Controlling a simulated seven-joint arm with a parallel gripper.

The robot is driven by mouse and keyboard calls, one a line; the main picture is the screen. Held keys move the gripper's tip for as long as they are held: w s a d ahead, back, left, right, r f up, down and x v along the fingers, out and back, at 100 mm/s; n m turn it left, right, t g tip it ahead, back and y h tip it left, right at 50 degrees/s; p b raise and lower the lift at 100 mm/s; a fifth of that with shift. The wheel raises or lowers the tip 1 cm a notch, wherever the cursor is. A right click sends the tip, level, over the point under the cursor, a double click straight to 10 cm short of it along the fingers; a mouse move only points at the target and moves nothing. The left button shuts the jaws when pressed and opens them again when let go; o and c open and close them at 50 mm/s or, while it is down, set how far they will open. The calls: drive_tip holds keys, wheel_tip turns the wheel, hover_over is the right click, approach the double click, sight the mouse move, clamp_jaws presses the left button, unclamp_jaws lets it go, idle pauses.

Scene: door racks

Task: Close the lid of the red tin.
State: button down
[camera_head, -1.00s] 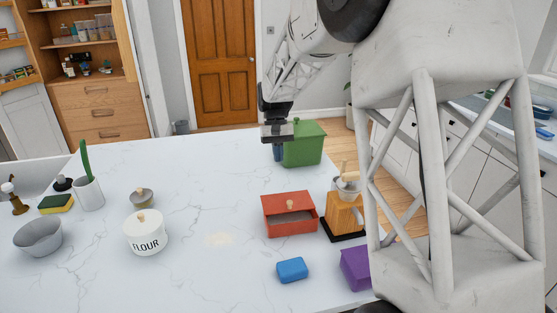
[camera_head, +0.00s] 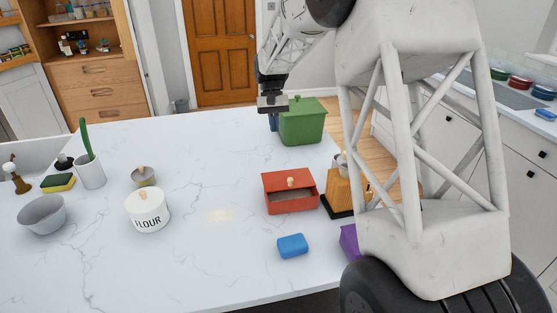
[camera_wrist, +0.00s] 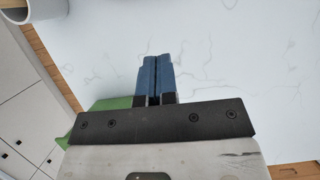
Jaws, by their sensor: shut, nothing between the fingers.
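The red tin (camera_head: 291,204) sits on the white worktop, right of the middle in the head view. My gripper (camera_head: 274,126) is well behind the tin, fingers pointing down, beside the left of a green bin (camera_head: 303,124). The gripper is apart from the tin. In the wrist view, the blue fingers (camera_wrist: 155,62) are together with nothing between them. The tin does not show in that view.
A blue block (camera_head: 292,246) lies in front of the tin. A white flour canister (camera_head: 148,211) stands left. The worktop between tin and gripper is clear.

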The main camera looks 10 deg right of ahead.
sight(283, 178)
drive_tip(key=x, duration=0.9)
drive_tip(key=shift+s+f, duration=0.15)
drive_tip(key=shift+f, duration=0.2)
drive_tip(key=shift+s+f, duration=0.15)
drive_tip(key=shift+s, duration=1.9)
drive_tip(key=shift+s, duration=0.1)
drive_tip(key=shift+s+a, duration=0.15)
drive_tip(key=shift+s, duration=2.35)
